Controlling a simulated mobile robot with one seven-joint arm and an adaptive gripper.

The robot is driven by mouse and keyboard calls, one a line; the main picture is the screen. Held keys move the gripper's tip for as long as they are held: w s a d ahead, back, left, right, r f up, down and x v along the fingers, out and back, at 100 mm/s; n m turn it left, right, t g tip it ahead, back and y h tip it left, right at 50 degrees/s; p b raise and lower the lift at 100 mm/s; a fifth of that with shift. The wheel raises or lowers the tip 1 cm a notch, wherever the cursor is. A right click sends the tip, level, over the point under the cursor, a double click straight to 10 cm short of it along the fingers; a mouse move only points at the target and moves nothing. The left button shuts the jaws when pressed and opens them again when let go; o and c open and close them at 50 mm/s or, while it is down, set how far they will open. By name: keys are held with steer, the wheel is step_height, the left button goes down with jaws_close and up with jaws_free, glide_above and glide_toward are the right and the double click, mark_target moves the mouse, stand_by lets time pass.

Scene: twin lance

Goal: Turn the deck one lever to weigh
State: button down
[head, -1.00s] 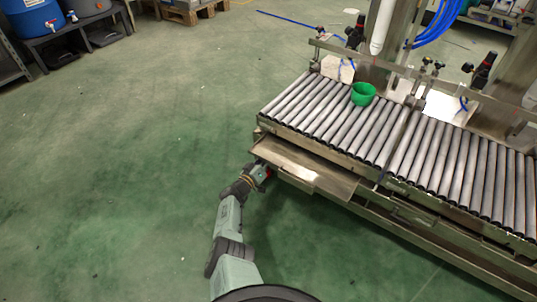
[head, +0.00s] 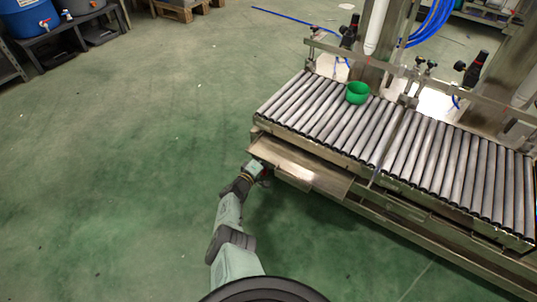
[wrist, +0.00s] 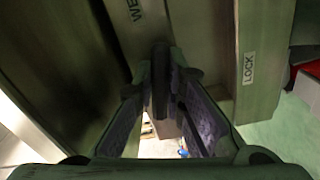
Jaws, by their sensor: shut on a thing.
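The deck one lever (wrist: 160,78) is a dark upright bar in the wrist view, between my fingertips. My gripper (wrist: 158,98) is closed on it, with one finger on each side. A partly cut-off label starting "WE" (wrist: 128,8) is above and left of the lever. A "LOCK" label (wrist: 249,67) is to its right, on a metal plate. The lever itself cannot be made out there.
A metal tray (head: 300,167) juts out from the deck's front, close above my gripper. A green bowl (head: 357,93) sits on the rollers. A lower frame rail (head: 430,235) runs along the front right. The green floor at left is clear.

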stand_by(0.4)
steer(key=c, duration=1.6)
jaws_free()
steer(key=shift+c, duration=0.2)
steer(key=shift+s, duration=0.1)
steer(key=shift+s+a+f, duration=0.1)
steer(key=shift+s+a, duration=0.35)
steer(key=shift+a, duration=0.05)
steer(key=shift+v, duration=3)
steer(key=shift+s, duration=0.15)
